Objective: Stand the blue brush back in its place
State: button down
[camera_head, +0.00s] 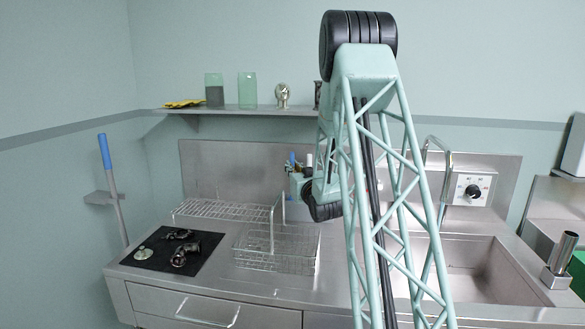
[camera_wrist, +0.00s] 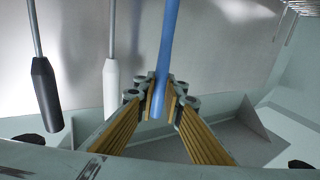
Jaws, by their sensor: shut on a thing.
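My gripper (camera_wrist: 160,92) is shut on the blue brush (camera_wrist: 166,45), its two ribbed fingers on either side of the blue handle. The handle runs up out of the top of the wrist view, so its far end is hidden there. A black-handled tool (camera_wrist: 47,100) and a white-handled tool (camera_wrist: 111,92) on thin rods show to its left, apart from the fingers. In the head view a small blue tip (camera_head: 292,158) and a white tip (camera_head: 309,160) show at the counter's back beside my arm. The place the brush stands in is not clearly visible.
A wire rack (camera_head: 225,210) and wire basket (camera_head: 262,250) stand in front. A black mat (camera_head: 150,252) with metal fittings lies left. The sink (camera_head: 465,265) is right. A shelf (camera_head: 240,111) runs above. A long blue-handled tool (camera_head: 104,152) leans in a wall bracket.

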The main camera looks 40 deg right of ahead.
jog(key=shift+f, duration=1.45)
jog(key=c, duration=2.6)
grip_release()
jog(key=shift+c, duration=0.2)
jog(key=shift+s, duration=0.1)
